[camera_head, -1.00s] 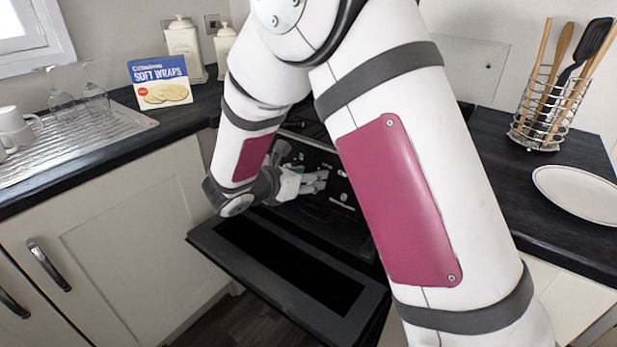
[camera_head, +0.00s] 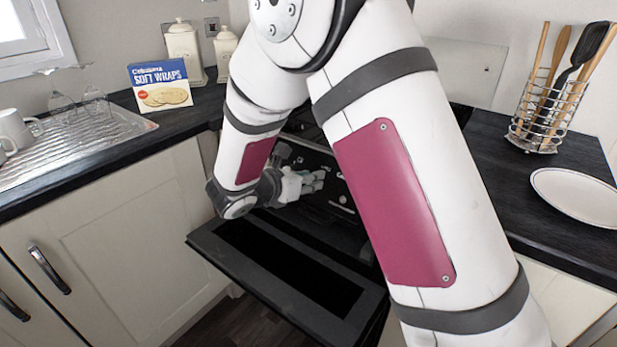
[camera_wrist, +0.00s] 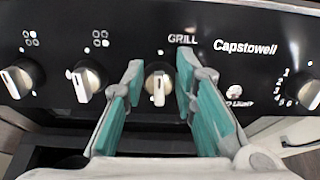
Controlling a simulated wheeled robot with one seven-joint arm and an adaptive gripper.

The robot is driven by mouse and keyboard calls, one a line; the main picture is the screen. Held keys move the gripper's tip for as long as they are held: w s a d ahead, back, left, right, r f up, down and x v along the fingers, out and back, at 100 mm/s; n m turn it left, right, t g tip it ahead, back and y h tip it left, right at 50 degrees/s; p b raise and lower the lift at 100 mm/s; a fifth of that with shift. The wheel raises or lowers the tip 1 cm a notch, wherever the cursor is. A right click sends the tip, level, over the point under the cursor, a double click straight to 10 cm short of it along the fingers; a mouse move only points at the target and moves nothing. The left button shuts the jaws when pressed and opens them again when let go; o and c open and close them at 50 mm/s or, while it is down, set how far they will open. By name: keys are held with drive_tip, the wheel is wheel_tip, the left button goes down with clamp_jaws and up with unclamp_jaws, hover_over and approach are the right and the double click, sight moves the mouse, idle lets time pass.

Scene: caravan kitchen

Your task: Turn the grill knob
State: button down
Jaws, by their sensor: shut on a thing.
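The grill knob (camera_wrist: 158,84), silver with a pale pointer bar, sits under the "GRILL" label on the black control panel (camera_wrist: 215,20). Its pointer bar looks about vertical in the wrist view. My gripper (camera_wrist: 160,70) has one teal-padded finger on each side of this knob and is shut on it. In the head view, my gripper (camera_head: 304,183) is at the front of the cooker, and my arm hides much of the panel and the knob.
Two knobs (camera_wrist: 21,79) (camera_wrist: 86,82) lie left of the grill knob, and another (camera_wrist: 308,92) lies far right. A dark oven door (camera_head: 212,246) hangs open below my gripper. A wraps box (camera_head: 161,84), utensil rack (camera_head: 540,120) and plate (camera_head: 580,194) stand on the worktops.

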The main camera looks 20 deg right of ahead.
drive_tip(key=shift+w+a+f+n+y+p, duration=0.15)
drive_tip(key=shift+a+f+n+p, duration=0.1)
drive_tip(key=shift+n+p, duration=2.2)
drive_tip(key=shift+w+a+f+n+y+p, duration=0.15)
drive_tip(key=shift+n+p, duration=1.25)
drive_tip(key=shift+n, duration=2)
drive_tip(key=shift+w+a+f+n+y+p, duration=0.1)
drive_tip(key=shift+a+f+n+p, duration=0.2)
drive_tip(key=shift+n+p, duration=2.15)
drive_tip(key=shift+n+b, duration=0.5)
drive_tip(key=shift+n, duration=0.2)
drive_tip(key=shift+s, duration=0.1)
drive_tip(key=c, duration=1.3)
unclamp_jaws()
drive_tip(key=shift+r, duration=0.1)
drive_tip(key=v, duration=1.2)
